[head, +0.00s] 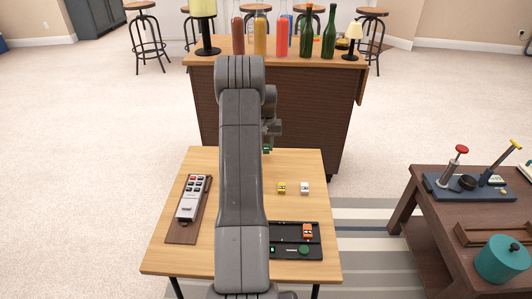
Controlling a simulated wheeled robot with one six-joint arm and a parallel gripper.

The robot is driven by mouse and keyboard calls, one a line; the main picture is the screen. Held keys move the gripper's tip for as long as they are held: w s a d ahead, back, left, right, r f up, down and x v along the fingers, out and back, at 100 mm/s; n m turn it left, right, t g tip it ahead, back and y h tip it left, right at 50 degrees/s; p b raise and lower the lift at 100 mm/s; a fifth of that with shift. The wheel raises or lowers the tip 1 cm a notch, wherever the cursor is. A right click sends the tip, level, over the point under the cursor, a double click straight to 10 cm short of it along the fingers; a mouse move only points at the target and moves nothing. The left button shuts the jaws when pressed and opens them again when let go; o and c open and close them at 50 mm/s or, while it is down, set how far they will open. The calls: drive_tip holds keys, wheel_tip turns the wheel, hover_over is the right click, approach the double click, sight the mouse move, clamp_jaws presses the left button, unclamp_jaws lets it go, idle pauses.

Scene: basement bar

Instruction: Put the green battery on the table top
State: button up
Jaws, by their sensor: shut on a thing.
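My gripper (269,138) shows just right of my arm, which covers the middle of the view. It is shut on a small green thing, the green battery (267,149), of which only a little shows. It appears held above the far part of the light wooden table top (225,262); the exact height cannot be told. A yellow battery (282,188) and a white battery (305,188) stand on the table top, right of my arm. An orange battery (307,231) is in a black tray (282,229) at the front right.
A grey remote-like device (193,198) lies on a brown board at the table's left. A brown bar cabinet (212,118) with bottles and lamps stands behind. A dark table (425,200) with levers and a teal pot (503,260) is at right. Bare table top surrounds the yellow and white batteries.

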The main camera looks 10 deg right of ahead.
wheel_tip(320, 180, down, 3)
drive_tip(key=shift+f, duration=0.15)
drive_tip(key=shift+f, duration=0.1)
drive_tip(key=o, duration=1)
drive_tip(key=shift+b, duration=0.3)
wheel_tip(320, 180, up, 12)
drive_tip(key=p, duration=0.2)
drive_tip(key=shift+p, duration=0.4)
